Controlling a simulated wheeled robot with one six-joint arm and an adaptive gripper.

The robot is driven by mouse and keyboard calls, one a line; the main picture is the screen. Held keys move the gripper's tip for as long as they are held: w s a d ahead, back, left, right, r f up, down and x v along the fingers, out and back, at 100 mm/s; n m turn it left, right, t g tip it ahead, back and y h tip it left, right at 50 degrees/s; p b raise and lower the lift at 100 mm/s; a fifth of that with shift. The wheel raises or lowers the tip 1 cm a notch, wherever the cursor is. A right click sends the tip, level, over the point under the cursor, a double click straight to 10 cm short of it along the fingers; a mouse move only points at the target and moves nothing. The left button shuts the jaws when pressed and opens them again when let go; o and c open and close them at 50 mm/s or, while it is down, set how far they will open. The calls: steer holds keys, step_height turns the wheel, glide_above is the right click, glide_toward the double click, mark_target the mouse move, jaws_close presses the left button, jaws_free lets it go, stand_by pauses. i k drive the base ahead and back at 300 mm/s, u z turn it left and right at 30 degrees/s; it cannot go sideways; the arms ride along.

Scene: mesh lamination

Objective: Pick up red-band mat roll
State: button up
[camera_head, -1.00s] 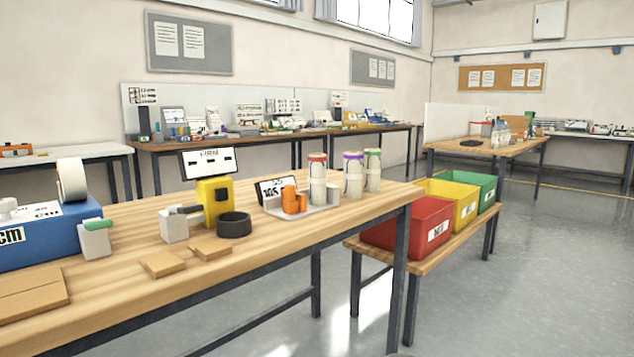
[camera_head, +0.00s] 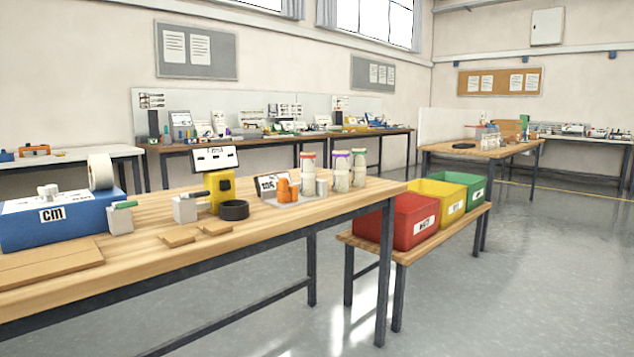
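The red-band mat roll (camera_head: 308,178) stands upright on the near wooden table (camera_head: 150,262), toward its right end. It is a pale roll with a red band at the top. A purple-band roll (camera_head: 341,172) and a green-band roll (camera_head: 358,168) stand upright close to its right. An orange object (camera_head: 286,190) sits just left of the red-band roll, and a small grey cylinder (camera_head: 321,188) is in front of it to the right. My gripper is not in view.
A blue machine (camera_head: 60,224), a yellow device (camera_head: 219,188) and a black ring (camera_head: 235,210) are on the table's left and middle. Red (camera_head: 402,222), yellow (camera_head: 446,200) and green (camera_head: 468,183) bins stand on a low bench at right. The floor at right is clear.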

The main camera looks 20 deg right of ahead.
mark_target(308, 172)
steer(key=z, duration=0.05)
steer(key=k, duration=0.65)
steer(key=u, duration=0.95)
steer(key=i, duration=1.3)
steer(key=z, duration=0.35)
